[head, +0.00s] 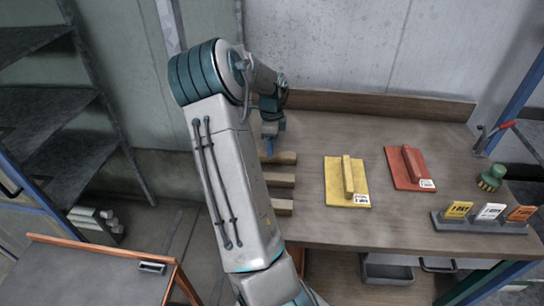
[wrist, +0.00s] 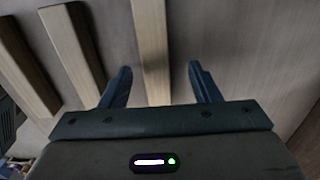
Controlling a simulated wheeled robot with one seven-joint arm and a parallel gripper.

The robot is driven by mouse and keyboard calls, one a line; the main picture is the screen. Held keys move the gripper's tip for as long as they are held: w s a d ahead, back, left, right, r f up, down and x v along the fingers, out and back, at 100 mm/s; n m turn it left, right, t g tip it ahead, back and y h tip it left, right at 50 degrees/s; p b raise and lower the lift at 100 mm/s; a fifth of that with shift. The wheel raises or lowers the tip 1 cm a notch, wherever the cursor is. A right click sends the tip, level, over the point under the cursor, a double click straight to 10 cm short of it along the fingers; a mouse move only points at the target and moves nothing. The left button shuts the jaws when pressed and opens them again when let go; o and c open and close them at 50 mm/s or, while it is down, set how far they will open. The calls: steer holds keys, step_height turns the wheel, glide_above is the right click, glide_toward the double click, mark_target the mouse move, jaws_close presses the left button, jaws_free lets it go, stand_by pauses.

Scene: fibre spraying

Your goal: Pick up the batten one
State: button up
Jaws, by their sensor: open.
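Three plain wooden battens lie side by side on the bench, partly hidden behind my arm in the head view: a back one (head: 284,157), a middle one (head: 280,180) and a front one (head: 283,207). I see no marking that tells which is batten one. My gripper (head: 268,152) points down at the back batten. In the wrist view my gripper (wrist: 160,85) is open, its two blue fingers apart. One batten (wrist: 152,45) runs between them, nearer the left finger. Two more battens (wrist: 72,45) (wrist: 25,60) lie to the left, outside the fingers. Contact cannot be told.
Right of the battens on the bench (head: 310,225) lie a yellow float (head: 334,184) and a red float (head: 425,170). A green brush (head: 491,178) and a grey tag stand (head: 480,226) are further right. A back ledge (head: 370,103) closes the bench. Dark shelves (head: 45,120) stand left.

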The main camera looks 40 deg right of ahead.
mark_target(280, 157)
steer(key=f, duration=0.4)
steer(key=shift+s+a+f+p, duration=0.15)
steer(key=shift+s+f+p, duration=0.15)
steer(key=shift+p, duration=0.1)
steer(key=shift+r, duration=0.1)
steer(key=c, duration=1.1)
steer(key=shift+r, duration=0.1)
